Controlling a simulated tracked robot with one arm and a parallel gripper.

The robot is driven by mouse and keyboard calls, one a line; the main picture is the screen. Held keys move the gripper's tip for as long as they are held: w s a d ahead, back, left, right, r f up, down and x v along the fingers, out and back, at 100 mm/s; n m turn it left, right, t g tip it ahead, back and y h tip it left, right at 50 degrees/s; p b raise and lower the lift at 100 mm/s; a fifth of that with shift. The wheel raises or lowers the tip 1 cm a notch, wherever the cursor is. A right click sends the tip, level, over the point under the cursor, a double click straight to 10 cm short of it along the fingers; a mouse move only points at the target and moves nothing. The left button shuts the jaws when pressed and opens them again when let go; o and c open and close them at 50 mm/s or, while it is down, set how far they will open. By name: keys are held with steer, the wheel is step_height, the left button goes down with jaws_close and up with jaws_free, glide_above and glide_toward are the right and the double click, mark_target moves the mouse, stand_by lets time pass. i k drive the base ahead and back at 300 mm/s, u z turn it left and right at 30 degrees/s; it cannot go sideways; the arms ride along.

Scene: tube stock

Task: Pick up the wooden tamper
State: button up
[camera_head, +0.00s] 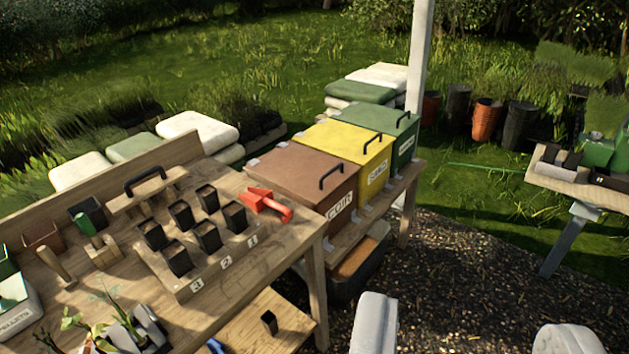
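A plain wooden piece like a short upright handle (57,264) stands on the left part of the wooden bench (262,262); it may be the wooden tamper. Next to it is a wooden block (103,253) with a green-handled tool (86,226). Behind is a wooden board with a black handle (146,180). I cannot tell for sure which of these is the tamper. My gripper (470,325) shows as two pale fingers at the bottom right, wide apart, with only gravel visible between them. It is to the right of the bench, well away from these wooden pieces.
A wooden tray (184,288) holds several black pots. A red scoop (268,203) lies near the bench's right edge. Seedlings (128,325) are at the bottom left. Brown (302,178), yellow (348,143) and green (398,121) bins stand beyond. Gravel lies open at right.

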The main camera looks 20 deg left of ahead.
mark_target(45, 252)
steer(key=u, duration=0.5)
steer(key=i, duration=1.1)
steer(key=u, duration=1.25)
steer(key=i, duration=0.75)
steer(key=u, duration=0.35)
steer(key=k, duration=0.9)
steer(key=u, duration=0.2)
steer(key=i, duration=0.85)
steer(key=z, duration=0.1)
